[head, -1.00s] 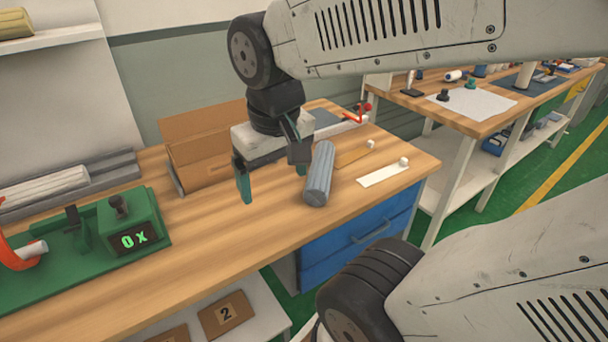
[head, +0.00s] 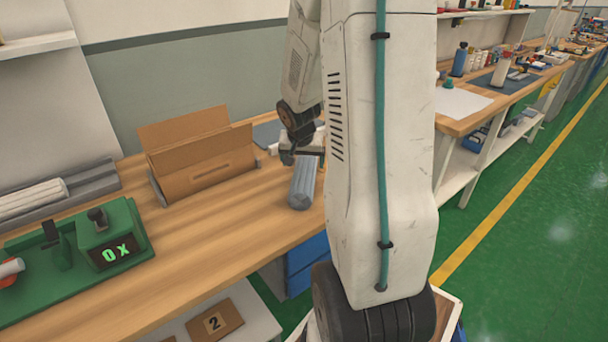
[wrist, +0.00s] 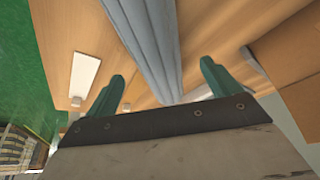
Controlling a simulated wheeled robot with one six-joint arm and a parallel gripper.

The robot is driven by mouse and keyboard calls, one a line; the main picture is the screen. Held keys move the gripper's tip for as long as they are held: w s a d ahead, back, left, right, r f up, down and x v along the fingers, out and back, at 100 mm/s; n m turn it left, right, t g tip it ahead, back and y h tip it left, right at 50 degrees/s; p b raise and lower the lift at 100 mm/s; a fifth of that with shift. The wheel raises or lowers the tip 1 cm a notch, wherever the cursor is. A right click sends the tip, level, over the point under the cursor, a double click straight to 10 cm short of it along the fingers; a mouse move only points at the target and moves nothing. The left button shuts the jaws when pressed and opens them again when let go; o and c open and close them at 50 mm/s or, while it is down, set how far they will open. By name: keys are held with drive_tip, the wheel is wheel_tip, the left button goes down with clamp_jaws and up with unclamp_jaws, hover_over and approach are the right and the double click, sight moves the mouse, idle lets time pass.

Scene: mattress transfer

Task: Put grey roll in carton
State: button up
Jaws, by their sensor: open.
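The grey roll (head: 303,184) lies on the wooden bench, partly hidden behind my arm in the head view. In the wrist view the grey roll (wrist: 150,42) runs from the top edge down between my two green fingertips. My gripper (wrist: 162,90) is open, with one finger on each side of the roll and a gap to each. In the head view my gripper (head: 296,158) is at the roll's far end, its fingers mostly hidden. The open brown carton (head: 203,165) stands on the bench left of the roll, its flap raised at the back.
A green device (head: 105,240) with a display reading "0x" stands at the bench's left, near a grey tray (head: 60,195) holding white rolls. A white strip (wrist: 84,75) lies beside the grey roll. Bare bench lies in front of the carton.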

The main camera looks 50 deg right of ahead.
sight(304, 166)
drive_tip(key=x, duration=0.5)
drive_tip(key=shift+s+d+f, duration=0.1)
drive_tip(key=shift+d+f, duration=0.1)
drive_tip(key=shift+f, duration=0.1)
drive_tip(key=c, duration=1.3)
drive_tip(key=shift+c, duration=0.5)
drive_tip(key=shift+r, duration=0.15)
